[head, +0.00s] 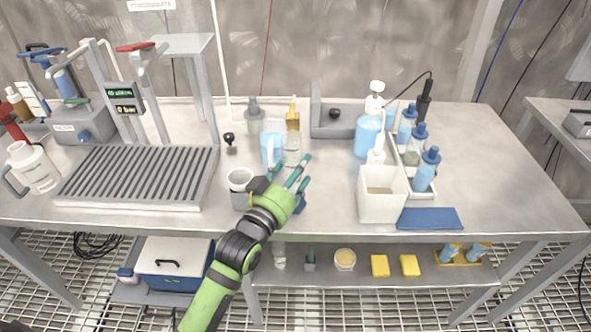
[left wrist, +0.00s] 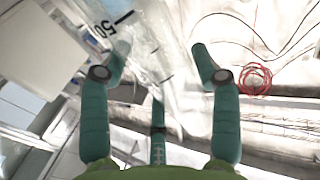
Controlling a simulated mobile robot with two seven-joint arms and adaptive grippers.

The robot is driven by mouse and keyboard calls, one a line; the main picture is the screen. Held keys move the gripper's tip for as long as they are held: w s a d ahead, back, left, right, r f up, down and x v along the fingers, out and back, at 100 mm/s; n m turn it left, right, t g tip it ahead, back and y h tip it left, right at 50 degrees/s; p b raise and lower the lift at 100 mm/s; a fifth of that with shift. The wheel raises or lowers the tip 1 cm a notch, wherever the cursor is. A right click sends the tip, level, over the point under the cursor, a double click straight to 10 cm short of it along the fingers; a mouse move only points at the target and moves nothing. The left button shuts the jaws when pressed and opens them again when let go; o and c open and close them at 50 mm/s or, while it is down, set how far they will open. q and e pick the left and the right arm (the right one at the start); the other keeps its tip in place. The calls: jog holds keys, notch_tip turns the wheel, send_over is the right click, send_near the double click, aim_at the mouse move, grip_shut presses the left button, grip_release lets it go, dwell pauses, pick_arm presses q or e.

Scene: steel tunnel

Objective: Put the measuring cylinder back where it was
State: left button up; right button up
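The measuring cylinder (left wrist: 152,42) shows in the left wrist view as a clear, graduated tube with a "50" mark, slanting across the picture ahead of my fingers. In the head view, a clear vessel (head: 293,152) behind my fingers may be the same cylinder; I cannot be sure. My left gripper (head: 305,170) is over the middle of the bench with its teal fingers spread. In the left wrist view the fingertips (left wrist: 160,62) stand apart on either side of the clear tube; contact is not clear. My right gripper is out of view.
A white bin (head: 382,205) and bottle rack (head: 411,183) stand to the right. The bench between gripper and bin is mostly clear.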

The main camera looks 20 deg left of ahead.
pick_arm(q)
jog(key=shift+o, duration=0.3)
jog(key=s+a+b, duration=0.1)
jog(key=s+a, duration=0.1)
jog(key=s, duration=0.9)
jog(key=shift+s, duration=0.35)
jog(key=shift+f, duration=0.1)
